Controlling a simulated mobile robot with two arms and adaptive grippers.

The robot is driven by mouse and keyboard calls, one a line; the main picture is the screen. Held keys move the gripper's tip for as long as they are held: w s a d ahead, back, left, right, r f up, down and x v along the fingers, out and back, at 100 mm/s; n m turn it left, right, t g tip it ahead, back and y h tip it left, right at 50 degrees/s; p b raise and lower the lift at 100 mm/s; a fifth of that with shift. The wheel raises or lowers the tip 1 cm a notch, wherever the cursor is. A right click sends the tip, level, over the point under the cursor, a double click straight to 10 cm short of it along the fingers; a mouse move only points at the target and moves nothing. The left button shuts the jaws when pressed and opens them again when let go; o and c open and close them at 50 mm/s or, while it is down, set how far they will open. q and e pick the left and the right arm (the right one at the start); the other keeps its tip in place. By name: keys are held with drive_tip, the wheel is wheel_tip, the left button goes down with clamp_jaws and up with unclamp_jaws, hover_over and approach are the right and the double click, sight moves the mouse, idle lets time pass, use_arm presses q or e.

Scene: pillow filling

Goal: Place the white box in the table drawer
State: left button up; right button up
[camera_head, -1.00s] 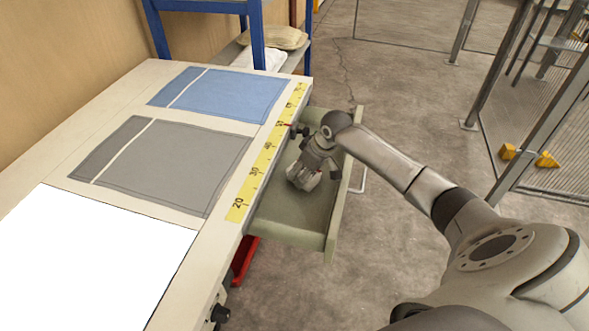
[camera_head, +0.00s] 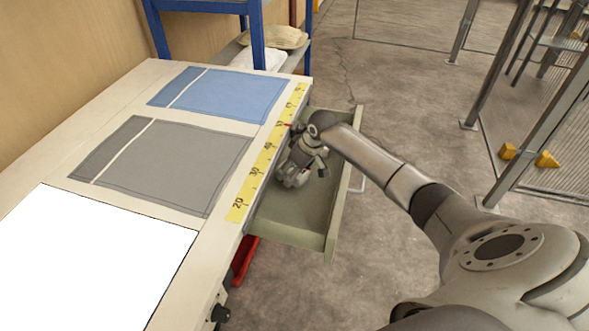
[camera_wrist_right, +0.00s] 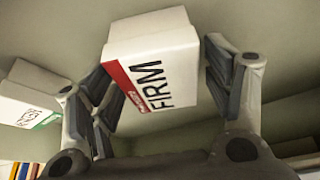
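A white box with a red band and the word FIRM (camera_wrist_right: 155,75) is between the fingers of my right gripper (camera_wrist_right: 165,90) in the right wrist view. The left finger overlaps the box's edge, and a narrow gap shows beside the right finger. The fingers are spread. In the head view my right gripper (camera_head: 296,172) points down inside the pulled-out green-grey table drawer (camera_head: 300,215), near the table edge; it mostly hides the box there. My left gripper is not in view.
Another white box with a green band (camera_wrist_right: 28,100) lies at the left of the right wrist view. The table (camera_head: 130,220) carries a blue cloth (camera_head: 225,95), a grey cloth (camera_head: 165,165) and a yellow ruler strip (camera_head: 255,170). The near part of the drawer is empty.

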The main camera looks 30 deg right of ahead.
drive_tip(key=v, duration=1.2)
drive_tip(key=shift+p, duration=0.45)
drive_tip(key=shift+r, duration=0.15)
